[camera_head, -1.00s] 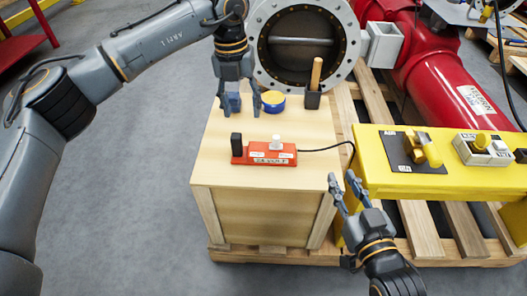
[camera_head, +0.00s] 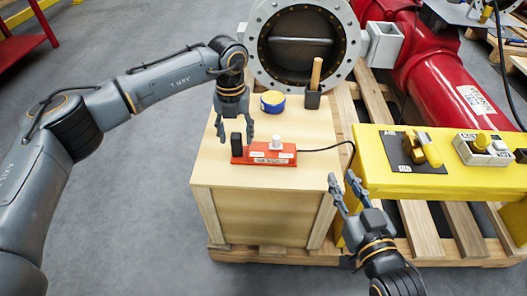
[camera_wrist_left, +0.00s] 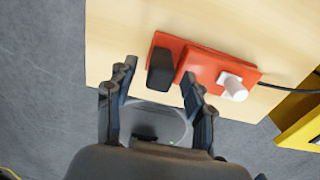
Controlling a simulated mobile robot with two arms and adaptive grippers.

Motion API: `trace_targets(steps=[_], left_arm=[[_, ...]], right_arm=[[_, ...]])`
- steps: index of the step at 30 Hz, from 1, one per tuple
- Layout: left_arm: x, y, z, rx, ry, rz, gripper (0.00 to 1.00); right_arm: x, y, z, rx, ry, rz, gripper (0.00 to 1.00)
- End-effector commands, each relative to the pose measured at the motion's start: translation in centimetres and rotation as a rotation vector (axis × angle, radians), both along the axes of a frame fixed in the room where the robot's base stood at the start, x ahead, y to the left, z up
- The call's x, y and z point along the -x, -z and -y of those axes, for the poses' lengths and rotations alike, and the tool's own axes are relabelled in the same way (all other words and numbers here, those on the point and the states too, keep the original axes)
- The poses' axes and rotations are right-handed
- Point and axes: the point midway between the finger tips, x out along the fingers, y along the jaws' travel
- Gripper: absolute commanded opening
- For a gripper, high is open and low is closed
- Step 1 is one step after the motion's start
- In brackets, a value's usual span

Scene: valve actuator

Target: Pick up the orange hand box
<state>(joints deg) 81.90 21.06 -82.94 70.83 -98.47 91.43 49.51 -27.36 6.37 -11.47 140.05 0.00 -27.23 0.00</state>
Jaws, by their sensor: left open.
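The orange hand box (camera_head: 266,153) lies on top of the wooden crate, with a black upright knob at its left end, a white knob on top and a black cable from its right end. It also shows in the left wrist view (camera_wrist_left: 208,66). My left gripper (camera_head: 235,138) is open and empty, fingers pointing down, just above and behind the box's left end. In the left wrist view, its fingertips (camera_wrist_left: 158,75) are spread on either side of the black knob, apart in depth as far as I can tell. My right gripper (camera_head: 344,187) is empty with fingers apart, right of the crate.
The wooden crate (camera_head: 262,215) stands on a pallet.

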Motion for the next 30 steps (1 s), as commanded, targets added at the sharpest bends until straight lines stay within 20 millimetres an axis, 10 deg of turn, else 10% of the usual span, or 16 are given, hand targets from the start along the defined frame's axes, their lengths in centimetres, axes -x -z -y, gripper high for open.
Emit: trace_targets(steps=[8, 17, 30], left_arm=[[0.00, 1.00, 0.02, 0.000, 0.001, 0.001, 0.53], [0.01, 0.97, 0.03, 0.000, 0.001, 0.001, 0.00], [-0.06, 0.48, 0.07, 0.002, 0.001, 0.003, 0.00]], right_arm=[[0.00, -0.01, 0.00, 0.000, 0.000, 0.000, 0.27], [0.00, 0.00, 0.00, 0.000, 0.000, 0.000, 0.27], [0.00, -0.02, 0.00, 0.000, 0.000, 0.000, 0.27]])
